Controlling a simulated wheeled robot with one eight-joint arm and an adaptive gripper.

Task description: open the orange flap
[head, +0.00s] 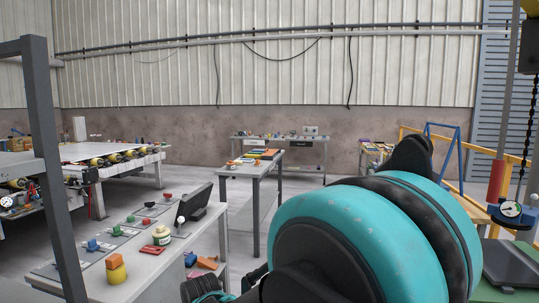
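I cannot make out an orange flap for certain. An orange block-like piece (115,262) sits on top of a yellow base (117,275) at the front of the grey bench on the left; whether it is a flap, I cannot tell. Another orange piece (208,262) lies below the bench top, at its right side. My teal and black arm fills the lower right and hides much of the room behind it.
A grey post (48,170) stands at left. A narrow table (258,172) stands beyond. Floor shows between the benches.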

